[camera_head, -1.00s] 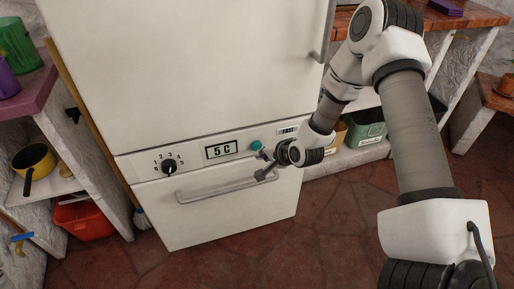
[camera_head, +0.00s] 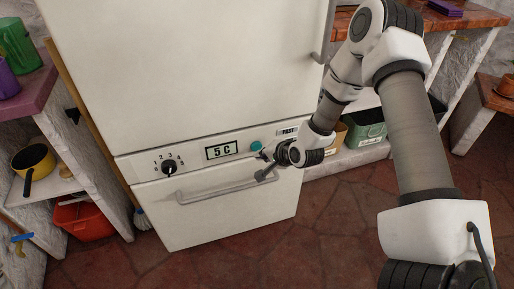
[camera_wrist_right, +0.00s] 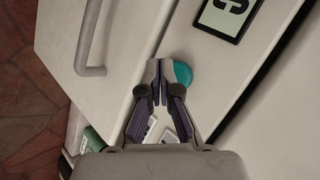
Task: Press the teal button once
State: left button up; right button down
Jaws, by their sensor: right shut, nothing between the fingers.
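The teal button (camera_head: 256,145) is a small round knob on the white fridge's control strip, right of the display (camera_head: 221,150), which reads 5 C. It also shows in the wrist view (camera_wrist_right: 183,73). My right gripper (camera_head: 264,156) is shut and empty at the panel, just below and right of the button. In the wrist view its closed fingertips (camera_wrist_right: 160,68) are right beside the button's left edge and partly overlap it. I cannot tell whether they touch it. My left gripper is out of view.
A numbered black dial (camera_head: 169,167) is left of the display. A drawer handle (camera_head: 230,190) runs below the strip, close under my gripper. A label reading FAST (camera_head: 289,131) is right of the button. Shelves stand on both sides.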

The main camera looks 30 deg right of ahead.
jog(key=shift+w, duration=0.1)
jog(key=shift+w+d, duration=0.1)
jog(key=shift+w, duration=0.25)
jog(key=shift+w+d+b, duration=0.1)
jog(key=shift+w+b, duration=0.3)
jog(key=shift+w, duration=0.05)
dwell(0.6)
jog(key=shift+s, duration=0.1)
jog(key=shift+s+a, duration=0.2)
jog(key=shift+s, duration=0.6)
jog(key=shift+s+a+p, duration=0.2)
jog(key=shift+s+p, duration=0.05)
jog(key=shift+s, duration=0.55)
jog(key=shift+s+a+p, duration=0.2)
jog(key=shift+s+p, duration=0.1)
jog(key=shift+s, duration=0.5)
jog(key=shift+s+a+p, duration=0.2)
jog(key=shift+s+p, duration=0.05)
jog(key=shift+s, duration=0.55)
